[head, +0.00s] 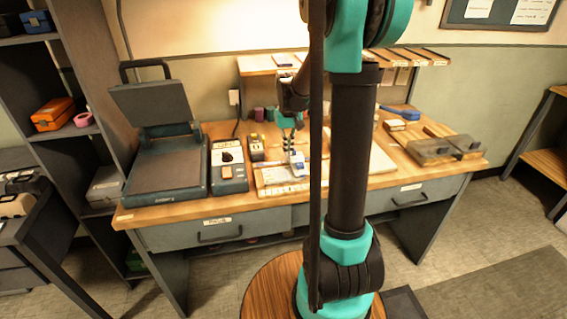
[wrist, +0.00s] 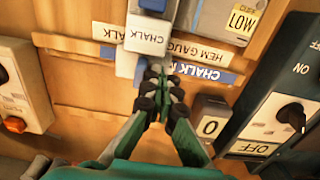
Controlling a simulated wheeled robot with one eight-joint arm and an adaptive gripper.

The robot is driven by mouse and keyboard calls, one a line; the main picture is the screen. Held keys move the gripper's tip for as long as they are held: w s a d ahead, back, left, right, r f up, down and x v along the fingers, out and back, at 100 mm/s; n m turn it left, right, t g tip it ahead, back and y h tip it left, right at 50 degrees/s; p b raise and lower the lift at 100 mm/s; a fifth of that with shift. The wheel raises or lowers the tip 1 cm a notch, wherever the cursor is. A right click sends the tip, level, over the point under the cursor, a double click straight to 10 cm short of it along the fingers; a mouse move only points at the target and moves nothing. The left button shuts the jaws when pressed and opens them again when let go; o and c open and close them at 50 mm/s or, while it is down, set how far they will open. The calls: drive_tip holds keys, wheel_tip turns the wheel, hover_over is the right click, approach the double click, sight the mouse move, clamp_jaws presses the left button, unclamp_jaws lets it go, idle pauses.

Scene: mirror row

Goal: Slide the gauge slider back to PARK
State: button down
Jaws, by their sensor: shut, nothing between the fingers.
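My gripper (wrist: 156,74) is shut and empty, its black fingertips together over the wooden bench top in the wrist view. Just beyond the fingertips is a pale block labelled CHALK (wrist: 147,34) with a blue part above it. I cannot tell whether the fingers touch it. Upside-down labels, HEM GAUGE (wrist: 200,52) and a blue-and-white CHALK strip (wrist: 205,73), lie beside the fingertips. The gauge slider is not clearly identifiable, and no PARK mark is readable. In the head view my gripper (head: 290,146) is small, above the bench centre, near white and blue items.
A dark control box (wrist: 275,125) with a knob and ON/OFF labels stands right of my gripper in the wrist view. A small block marked 0 (wrist: 208,122) is nearer. A large grey press (head: 165,155) fills the bench's left. Grey blocks (head: 445,148) sit at the right.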

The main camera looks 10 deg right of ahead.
drive_tip(key=shift+d, duration=5.3)
wheel_tip(320, 180, up, 7)
drive_tip(key=a, duration=0.1)
drive_tip(key=shift+a, duration=0.1)
